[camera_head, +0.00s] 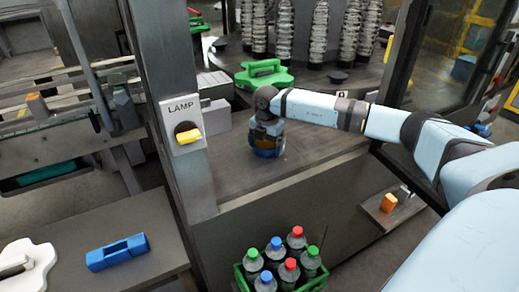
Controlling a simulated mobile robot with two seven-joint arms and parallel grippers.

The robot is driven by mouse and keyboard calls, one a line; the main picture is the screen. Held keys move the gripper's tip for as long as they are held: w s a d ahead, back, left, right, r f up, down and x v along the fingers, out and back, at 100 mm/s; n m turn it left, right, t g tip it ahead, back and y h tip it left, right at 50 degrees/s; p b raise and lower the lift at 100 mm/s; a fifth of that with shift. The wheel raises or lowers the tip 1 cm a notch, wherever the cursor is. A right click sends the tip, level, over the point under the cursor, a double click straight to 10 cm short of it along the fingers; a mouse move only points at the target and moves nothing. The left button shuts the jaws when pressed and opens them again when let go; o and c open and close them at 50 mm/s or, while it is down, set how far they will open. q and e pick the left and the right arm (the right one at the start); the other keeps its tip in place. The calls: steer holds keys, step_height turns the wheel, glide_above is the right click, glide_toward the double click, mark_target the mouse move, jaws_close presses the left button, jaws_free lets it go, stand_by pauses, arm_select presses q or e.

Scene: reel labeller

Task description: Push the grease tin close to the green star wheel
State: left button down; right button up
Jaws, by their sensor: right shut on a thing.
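My right arm reaches in from the right, and its right gripper (267,137) points down over the machine's grey deck. It is shut on the grease tin, a small blue and orange-brown thing (267,152) that seems to stand on the deck. The gripper hides the tin's upper part. The green star wheel (264,75) lies behind the gripper, farther back on the deck. A gap of deck shows between the tin and the wheel, partly covered by my wrist. My left gripper is not in view.
A grey post with a LAMP plate (181,108) and yellow switch stands left of the tin. Several wrapped bottles (318,35) stand behind the star wheel. A green crate (241,280) of capped bottles is below the deck's front edge. Bare deck (315,150) lies right of the tin.

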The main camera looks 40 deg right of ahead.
steer(key=shift+s+d, duration=0.1)
steer(key=shift+d, duration=0.6)
steer(key=o, duration=0.8)
step_height(320, 180, up, 14)
steer(key=b, duration=0.1)
steer(key=shift+f, duration=0.1)
